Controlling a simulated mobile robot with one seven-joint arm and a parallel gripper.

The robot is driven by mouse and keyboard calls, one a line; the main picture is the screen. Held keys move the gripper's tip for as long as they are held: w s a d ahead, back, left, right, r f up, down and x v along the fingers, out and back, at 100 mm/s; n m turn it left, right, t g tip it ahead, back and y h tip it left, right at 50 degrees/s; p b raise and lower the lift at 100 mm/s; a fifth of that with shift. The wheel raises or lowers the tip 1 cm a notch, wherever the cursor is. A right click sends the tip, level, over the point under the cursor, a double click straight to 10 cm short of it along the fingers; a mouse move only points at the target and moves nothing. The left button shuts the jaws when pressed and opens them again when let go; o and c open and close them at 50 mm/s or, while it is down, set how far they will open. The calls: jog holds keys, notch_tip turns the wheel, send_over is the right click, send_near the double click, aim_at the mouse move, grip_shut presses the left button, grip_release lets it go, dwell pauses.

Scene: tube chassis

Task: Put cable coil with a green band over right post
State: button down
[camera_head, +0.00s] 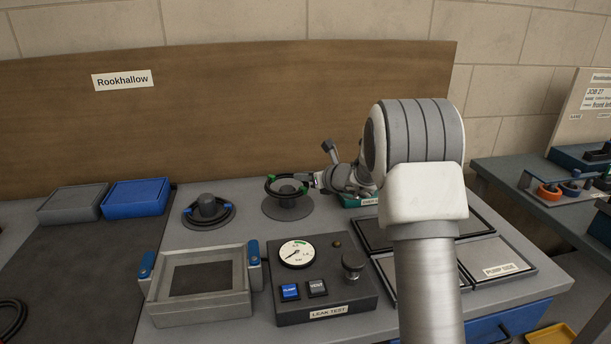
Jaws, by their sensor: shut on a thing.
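The cable coil with a green band (270,188) is a dark ring at the centre of the view. My gripper (312,181) reaches in from the right and is shut on the coil's right side. The right post (287,200) is a grey stub on a round base; its top shows inside the ring's outline. The coil appears around or just above the post's upper part, clear of the base; its exact height is hard to tell. The left post (208,204) carries a dark coil with blue bands (189,216) resting around its foot.
A leak test box (325,290) with a gauge and a grey fixture with blue clamps (200,310) stand in front. Divided trays (500,262) lie at right. A wooden panel (250,110) rises behind.

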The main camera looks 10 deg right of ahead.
aim_at(306, 200)
jog(key=shift+f+b, duration=1.35)
jog(key=shift+f, duration=0.9)
jog(key=shift+b, duration=0.4)
jog(key=shift+f+b, duration=0.5)
jog(key=shift+f, duration=0.05)
jog(key=c, duration=1)
grip_release()
jog(key=shift+v, duration=5.55)
